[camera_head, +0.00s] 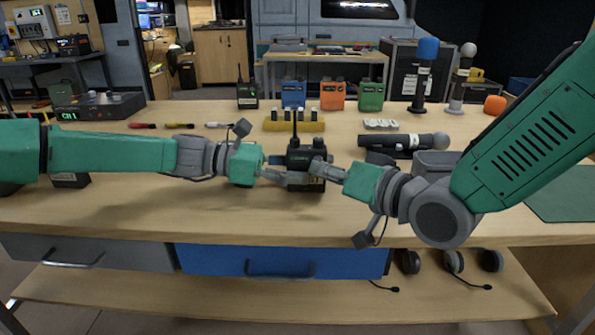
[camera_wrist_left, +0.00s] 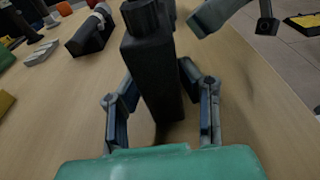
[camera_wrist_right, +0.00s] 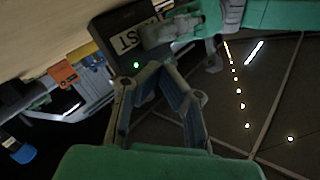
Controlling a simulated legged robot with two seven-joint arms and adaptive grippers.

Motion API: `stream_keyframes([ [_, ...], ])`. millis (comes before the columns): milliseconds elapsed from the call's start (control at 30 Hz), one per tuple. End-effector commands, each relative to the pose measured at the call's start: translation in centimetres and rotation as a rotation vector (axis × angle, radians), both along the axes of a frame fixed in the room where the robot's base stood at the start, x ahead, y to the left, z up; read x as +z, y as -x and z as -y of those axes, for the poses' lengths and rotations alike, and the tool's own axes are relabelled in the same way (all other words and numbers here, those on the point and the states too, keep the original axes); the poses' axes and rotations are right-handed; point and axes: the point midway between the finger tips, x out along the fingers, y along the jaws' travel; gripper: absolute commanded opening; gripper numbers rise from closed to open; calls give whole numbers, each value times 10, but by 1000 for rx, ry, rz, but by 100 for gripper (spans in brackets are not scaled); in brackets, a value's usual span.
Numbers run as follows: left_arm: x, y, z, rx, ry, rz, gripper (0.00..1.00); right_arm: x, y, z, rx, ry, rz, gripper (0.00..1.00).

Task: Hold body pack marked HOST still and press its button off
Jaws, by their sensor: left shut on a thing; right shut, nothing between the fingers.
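A black body pack (camera_head: 297,158) with an antenna stands upright on the wooden table. My left gripper (camera_head: 300,178) is shut on its lower part; the pack also shows between its fingers in the left wrist view (camera_wrist_left: 150,75). In the right wrist view, the pack (camera_wrist_right: 105,37) has a lit green light (camera_wrist_right: 136,65) and a white label ending in "ST" (camera_wrist_right: 132,38), partly covered by a left finger. My right gripper (camera_wrist_right: 155,68) is shut and empty, its tips close to the pack's face beside the light. I cannot tell whether they touch; the button is not distinguishable.
Behind stand a yellow charger rack (camera_head: 293,126) and blue (camera_head: 293,94), orange (camera_head: 333,95) and green (camera_head: 371,96) packs. A black microphone (camera_head: 400,141) lies to the right.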

Motion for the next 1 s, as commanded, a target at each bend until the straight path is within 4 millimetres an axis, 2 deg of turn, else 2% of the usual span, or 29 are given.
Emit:
stream_keyframes([
  [1000,1,0,0,0,1,1,0,2,-9,1,0,0,0,0],
])
